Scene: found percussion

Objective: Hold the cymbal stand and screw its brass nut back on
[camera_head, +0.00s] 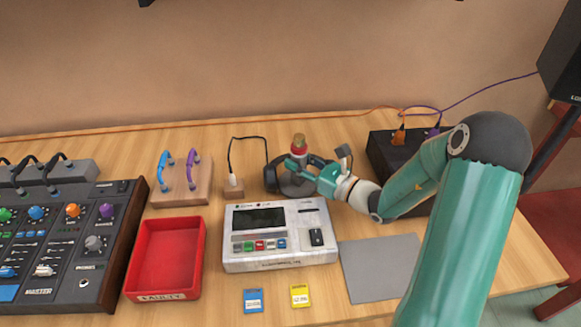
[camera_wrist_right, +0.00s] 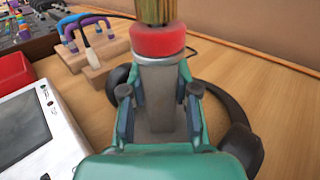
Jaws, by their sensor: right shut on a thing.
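My right gripper (camera_head: 299,169) is shut on a grey tapered post, which I take to be the cymbal stand (camera_wrist_right: 157,90). The fingers lie on either side of the post below its top. A red collar (camera_wrist_right: 157,41) sits on the post, and a brownish-gold cylinder (camera_wrist_right: 154,10) rises above it, cut off by the top of the right wrist view. In the head view this cylinder (camera_head: 299,140) shows upright; I cannot tell whether it is the brass nut. The stand's foot is mostly hidden by the gripper. My left gripper is not in view.
Black headphones (camera_head: 270,178) lie around the stand's foot. A white device (camera_head: 290,262) stands in front, with a red tray (camera_head: 150,255) and a mixer (camera_head: 95,265) to the left. A black box (camera_head: 378,150) is behind my right arm. A grey mat (camera_head: 375,265) lies bare.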

